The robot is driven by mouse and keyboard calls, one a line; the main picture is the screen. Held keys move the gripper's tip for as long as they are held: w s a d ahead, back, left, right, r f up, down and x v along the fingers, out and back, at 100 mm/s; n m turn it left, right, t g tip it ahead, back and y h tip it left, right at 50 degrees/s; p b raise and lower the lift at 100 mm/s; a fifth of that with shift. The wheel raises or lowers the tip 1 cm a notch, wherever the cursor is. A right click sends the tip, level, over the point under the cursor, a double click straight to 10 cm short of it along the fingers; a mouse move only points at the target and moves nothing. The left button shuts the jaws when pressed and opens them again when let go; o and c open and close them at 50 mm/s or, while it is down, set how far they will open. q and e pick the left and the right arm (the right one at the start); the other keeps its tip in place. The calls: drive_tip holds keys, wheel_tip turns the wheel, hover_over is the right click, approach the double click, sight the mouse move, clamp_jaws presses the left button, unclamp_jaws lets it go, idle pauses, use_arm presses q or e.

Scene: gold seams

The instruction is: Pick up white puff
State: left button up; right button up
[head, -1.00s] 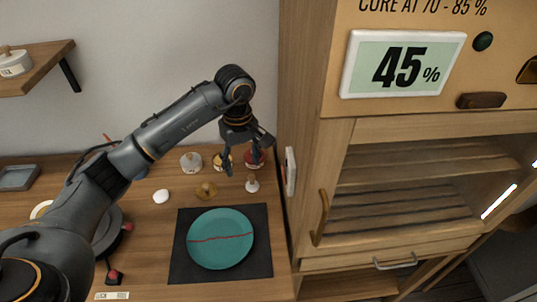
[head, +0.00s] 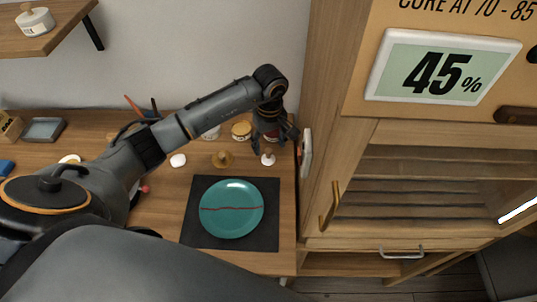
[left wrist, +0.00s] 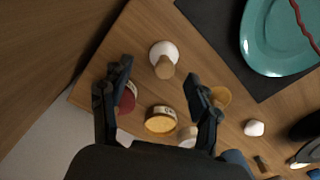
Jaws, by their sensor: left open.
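The white puff (head: 268,160) has a round white pad and a wooden knob. It stands on the wooden table behind the black mat, near the cabinet side. In the left wrist view the puff (left wrist: 163,50) shows between and slightly beyond the fingertips, with its knob toward the camera. My left gripper (head: 276,149) is open and points down above the puff, holding nothing. In the left wrist view its two fingers (left wrist: 160,70) are spread wide, with no contact visible. My right gripper is not in view.
A teal plate (head: 231,221) with a red seam lies on a black mat (head: 268,242). Several jars, including a gold-topped one (head: 241,130), stand close behind the puff. A brass-coloured piece (head: 222,160) and white lump (head: 178,160) lie left. The cabinet (head: 318,150) borders the right.

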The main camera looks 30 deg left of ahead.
sight(268, 150)
use_arm(q)
drive_tip(key=f+p, duration=0.1)
drive_tip(key=f, duration=0.2)
drive_tip(key=shift+s+f+p, duration=0.25)
drive_tip(key=shift+s+p, duration=0.1)
drive_tip(key=shift+p, duration=0.05)
drive_tip(key=shift+w+f, duration=0.1)
drive_tip(key=shift+f, duration=0.35)
drive_tip(key=c, duration=0.9)
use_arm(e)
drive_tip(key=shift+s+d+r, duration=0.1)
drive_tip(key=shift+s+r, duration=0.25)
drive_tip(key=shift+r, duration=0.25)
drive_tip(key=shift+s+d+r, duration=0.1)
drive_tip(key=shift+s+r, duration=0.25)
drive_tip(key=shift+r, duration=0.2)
